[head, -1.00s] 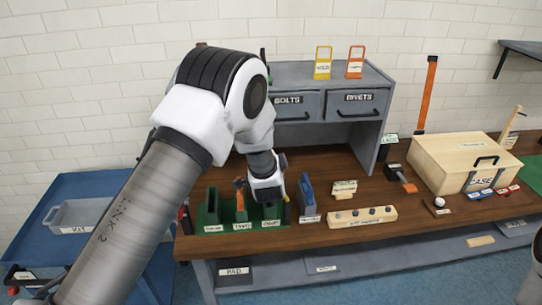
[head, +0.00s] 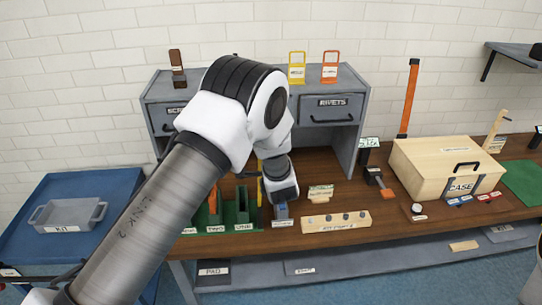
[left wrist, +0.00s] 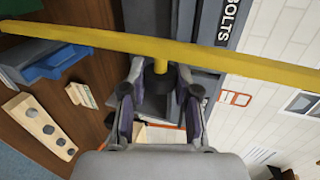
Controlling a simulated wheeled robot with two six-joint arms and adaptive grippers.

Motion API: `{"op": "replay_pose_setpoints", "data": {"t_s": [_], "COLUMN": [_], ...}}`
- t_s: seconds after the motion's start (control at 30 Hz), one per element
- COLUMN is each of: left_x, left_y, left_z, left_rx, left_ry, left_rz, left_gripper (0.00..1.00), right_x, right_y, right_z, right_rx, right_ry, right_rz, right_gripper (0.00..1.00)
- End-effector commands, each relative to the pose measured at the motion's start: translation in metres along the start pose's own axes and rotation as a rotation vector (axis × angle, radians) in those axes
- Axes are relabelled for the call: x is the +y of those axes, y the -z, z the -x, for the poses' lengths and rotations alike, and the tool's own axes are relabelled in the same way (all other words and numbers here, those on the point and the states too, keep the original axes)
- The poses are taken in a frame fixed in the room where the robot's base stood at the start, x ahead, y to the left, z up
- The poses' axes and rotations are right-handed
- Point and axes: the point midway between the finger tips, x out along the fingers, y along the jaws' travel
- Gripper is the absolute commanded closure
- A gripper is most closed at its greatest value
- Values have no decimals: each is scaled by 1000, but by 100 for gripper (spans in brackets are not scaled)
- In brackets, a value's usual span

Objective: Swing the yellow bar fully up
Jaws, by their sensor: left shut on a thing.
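The yellow bar (left wrist: 100,38) runs nearly straight across the top of the left wrist view, with a short yellow stem and dark knob (left wrist: 157,82) below it. My left gripper (left wrist: 158,95) has its fingers on both sides of this knob and is shut on it. In the head view only a thin upright strip of the yellow bar (head: 259,190) shows beside my left wrist. My wrist hides the gripper's fingers there. My right gripper is not in view.
A grey drawer cabinet (head: 335,108) is behind the arm. A wooden case (head: 425,165) and an upright orange bar (head: 409,98) are to the right.

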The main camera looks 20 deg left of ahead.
Motion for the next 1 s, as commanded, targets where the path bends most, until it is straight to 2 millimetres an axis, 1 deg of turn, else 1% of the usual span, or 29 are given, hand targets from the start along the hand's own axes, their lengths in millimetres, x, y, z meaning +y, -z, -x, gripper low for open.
{"op": "replay_pose_setpoints", "data": {"t_s": [0.03,0.2,0.23,0.27,0.5,0.6,0.67,0.9,1.0], "left_x": [-4,-4,-4,-4,-2,-1,-1,-2,-2], "left_y": [1,1,1,1,0,1,1,2,2], "left_z": [0,0,0,0,0,4,12,60,71], "left_rx": [2,2,2,2,1,2,2,4,3], "left_ry": [9,8,8,8,3,2,2,5,5], "left_rz": [1,1,1,1,1,1,0,-2,-1], "left_gripper": [100,100,63,58,58,58,58,58,58], "right_x": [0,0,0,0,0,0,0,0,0], "right_y": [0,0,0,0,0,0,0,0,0], "right_z": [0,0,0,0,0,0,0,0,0], "right_rx": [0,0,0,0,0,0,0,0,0], "right_ry": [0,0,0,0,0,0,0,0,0], "right_rz": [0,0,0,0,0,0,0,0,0], "right_gripper": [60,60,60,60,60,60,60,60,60]}}
